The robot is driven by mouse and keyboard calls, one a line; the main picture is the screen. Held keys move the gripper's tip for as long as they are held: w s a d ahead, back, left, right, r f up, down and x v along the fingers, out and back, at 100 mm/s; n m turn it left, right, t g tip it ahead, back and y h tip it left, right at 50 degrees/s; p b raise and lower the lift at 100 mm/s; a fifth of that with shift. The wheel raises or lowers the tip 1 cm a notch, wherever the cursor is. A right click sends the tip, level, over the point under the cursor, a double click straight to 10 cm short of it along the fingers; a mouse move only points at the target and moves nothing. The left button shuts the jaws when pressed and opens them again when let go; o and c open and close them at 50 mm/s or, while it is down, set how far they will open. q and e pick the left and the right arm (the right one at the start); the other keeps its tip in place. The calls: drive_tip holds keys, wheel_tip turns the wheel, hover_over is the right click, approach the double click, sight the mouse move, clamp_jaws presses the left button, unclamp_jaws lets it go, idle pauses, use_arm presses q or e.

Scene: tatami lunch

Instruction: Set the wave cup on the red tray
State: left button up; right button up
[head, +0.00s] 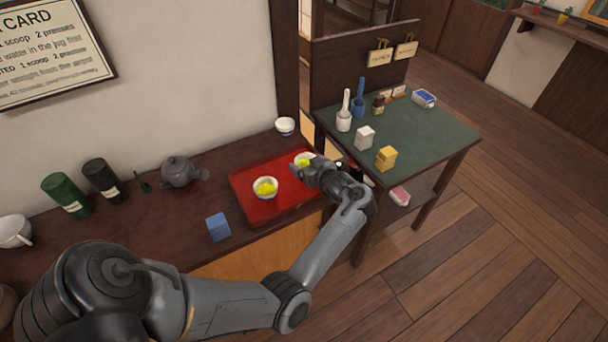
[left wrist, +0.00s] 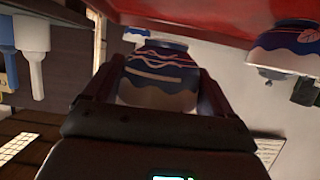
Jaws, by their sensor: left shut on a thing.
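The wave cup (left wrist: 158,75) is white with blue wave bands and sits between the fingers of my left gripper (left wrist: 158,92) in the left wrist view, which looks upside down. The cup is at the right part of the red tray (head: 246,207). The tray (left wrist: 200,12) also shows along the top of the wrist view. I cannot tell whether the cup touches it. My right gripper is out of view.
A second cup (head: 265,189) with yellow contents stands on the tray's middle. A white bowl (head: 285,126) stands behind the tray. A blue cube (head: 218,227) and a grey teapot (head: 180,172) are to its left. A green-topped table (head: 430,135) with several items stands at right.

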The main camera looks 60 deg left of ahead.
use_arm(q)
drive_tip(key=shift+s+a+f, duration=0.15)
drive_tip(key=shift+a+f, duration=0.25)
drive_tip(key=shift+a, duration=0.2)
drive_tip(key=shift+f+b, duration=0.9)
drive_tip(key=shift+f, duration=1.05)
drive_tip(key=shift+f, duration=0.2)
drive_tip(key=o, duration=1)
drive_tip(key=shift+c, duration=0.2)
drive_tip(key=shift+r, duration=0.15)
drive_tip(key=shift+d+r, duration=0.35)
drive_tip(key=shift+d, duration=0.2)
drive_tip(key=p+v, duration=0.3)
drive_tip(key=v, duration=0.8)
drive_tip(key=shift+f, duration=0.15)
